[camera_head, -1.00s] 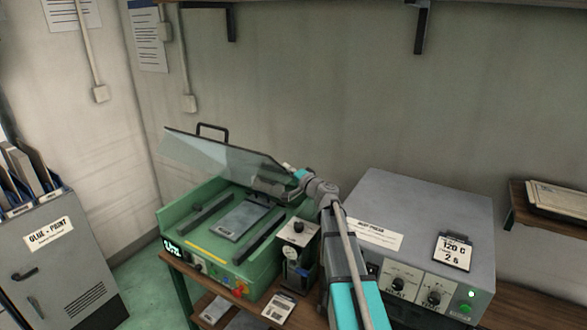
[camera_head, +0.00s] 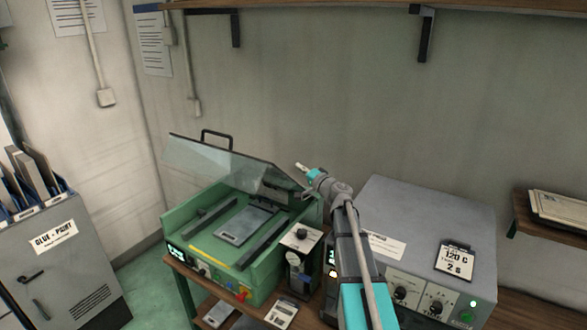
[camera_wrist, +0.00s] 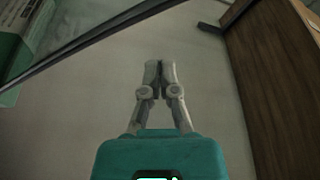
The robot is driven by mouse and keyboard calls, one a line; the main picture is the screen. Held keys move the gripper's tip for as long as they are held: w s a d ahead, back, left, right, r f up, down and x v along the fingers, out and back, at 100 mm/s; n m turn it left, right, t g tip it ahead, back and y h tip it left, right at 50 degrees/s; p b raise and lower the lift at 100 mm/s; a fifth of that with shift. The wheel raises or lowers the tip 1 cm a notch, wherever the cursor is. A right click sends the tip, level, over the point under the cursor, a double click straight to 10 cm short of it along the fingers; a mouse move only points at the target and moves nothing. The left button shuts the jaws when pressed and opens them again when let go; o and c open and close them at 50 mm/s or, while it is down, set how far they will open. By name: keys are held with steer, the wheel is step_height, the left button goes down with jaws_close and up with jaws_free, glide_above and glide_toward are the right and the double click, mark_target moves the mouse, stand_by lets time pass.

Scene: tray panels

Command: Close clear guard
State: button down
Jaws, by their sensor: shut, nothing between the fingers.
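The clear guard (camera_head: 225,160) is a see-through panel with a dark edge and a black handle (camera_head: 216,133). It stands raised and tilted over the green machine (camera_head: 178,222), whose bed holds a grey plate (camera_head: 247,224) between two dark rails. My gripper (camera_head: 298,165) is to the right of the guard's right corner, near its upper edge height, and looks apart from it. In the wrist view my gripper (camera_wrist: 159,64) has its fingers together with nothing between them. A dark bar, perhaps the guard's edge, crosses the upper left there.
A grey heat box (camera_head: 425,220) with dials and a card stands right of my arm. A small black device (camera_head: 300,255) sits beside the green machine. A wall shelf (camera_head: 330,5) runs above. A grey cabinet (camera_head: 65,270) stands at left.

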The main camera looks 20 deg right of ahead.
steer(key=f+b+v, duration=0.1)
steer(key=v, duration=0.6)
steer(key=shift+s+d+b, duration=0.15)
steer(key=shift+d+b, duration=0.15)
steer(key=shift+d, duration=0.1)
steer(key=a+r+n+g+y+p, duration=0.2)
steer(key=a+r+n+g+p, duration=0.1)
steer(key=r+p, duration=0.4)
steer(key=w+a+r+n+g+y+p, duration=0.1)
steer(key=a+r+n+g+y+p, duration=0.2)
steer(key=r+n+p, duration=0.4)
steer(key=g+p, duration=0.1)
steer(key=p, duration=0.5)
steer(key=shift+a+r+g, duration=0.2)
steer(key=shift+g, duration=0.2)
steer(key=shift+w, duration=0.25)
steer(key=b+x, duration=0.2)
steer(key=x, duration=0.7)
steer(key=shift+w+a, duration=0.1)
steer(key=shift+a, duration=0.05)
steer(key=shift+s+a+f+b, duration=0.2)
steer(key=shift+a+f+b, duration=0.45)
steer(key=shift+f, duration=0.1)
steer(key=shift+s+a+f+b, duration=0.6)
steer(key=shift+a+f+b, duration=0.05)
steer(key=shift+f+b, duration=0.05)
